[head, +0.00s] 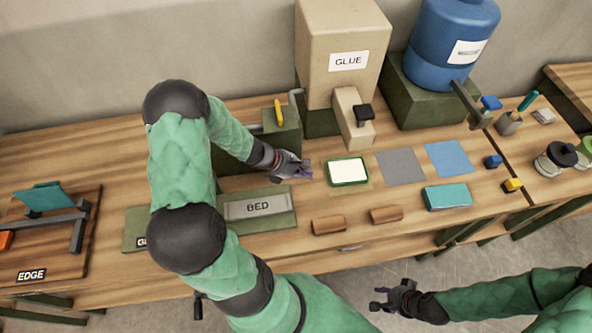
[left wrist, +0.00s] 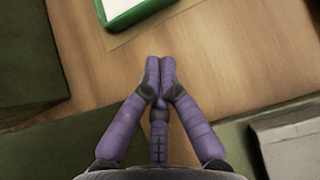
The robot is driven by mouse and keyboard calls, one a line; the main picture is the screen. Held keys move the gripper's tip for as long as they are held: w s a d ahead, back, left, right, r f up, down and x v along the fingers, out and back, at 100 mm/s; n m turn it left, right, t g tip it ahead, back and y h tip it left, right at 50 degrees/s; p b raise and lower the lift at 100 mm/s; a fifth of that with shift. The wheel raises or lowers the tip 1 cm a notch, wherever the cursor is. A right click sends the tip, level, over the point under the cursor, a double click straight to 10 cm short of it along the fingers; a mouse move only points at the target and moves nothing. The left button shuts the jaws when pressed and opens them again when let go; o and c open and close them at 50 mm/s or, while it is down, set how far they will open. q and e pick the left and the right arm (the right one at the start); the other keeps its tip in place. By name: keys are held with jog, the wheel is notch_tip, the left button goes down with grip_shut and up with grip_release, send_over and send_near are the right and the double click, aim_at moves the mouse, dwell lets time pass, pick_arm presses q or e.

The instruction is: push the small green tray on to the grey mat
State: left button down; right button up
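The small green tray (head: 348,184) lies on the table with a white sheet in it, on a tan patch just left of the grey mat (head: 401,167). The tray's corner also shows at the top of the left wrist view (left wrist: 126,18). My left gripper (head: 305,170) is just left of the tray, apart from it, low over the wood. In the left wrist view its purple fingers (left wrist: 159,65) are together with nothing between them. My right gripper (head: 380,298) is in front of the table, over the floor, its fingers apart and empty.
A blue mat (head: 448,159) lies right of the grey mat. A teal box (head: 447,196) and two brown blocks (head: 328,226) lie nearer the front. The glue dispenser (head: 343,50) stands behind the tray; the BED fixture (head: 259,208) is at front left. The grey mat is bare.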

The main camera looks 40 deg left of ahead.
aim_at(329, 174)
pick_arm(q)
jog(key=shift+w+d+f, duration=0.2)
jog(key=shift+w+d, duration=0.6)
jog(key=shift+w, duration=0.1)
jog(key=shift+w+d+f, duration=0.2)
jog(key=shift+w+d, duration=0.55)
jog(key=shift+w, duration=0.1)
jog(key=w+d, duration=0.3)
jog(key=w+d+b, duration=0.1)
jog(key=w+d, duration=0.2)
jog(key=w+d+b, duration=0.1)
jog(key=w+d, duration=0.2)
jog(key=w, duration=0.1)
jog(key=shift+w, duration=0.1)
jog(key=shift+a, duration=0.1)
jog(key=shift+a+r, duration=0.1)
jog(key=shift+r, duration=0.1)
jog(key=s+a, duration=0.2)
jog(key=s, duration=0.1)
jog(key=s+a, duration=0.6)
jog(key=shift+s+a+r, duration=0.1)
jog(key=shift+s+r, duration=0.15)
jog(key=shift+s, duration=0.05)
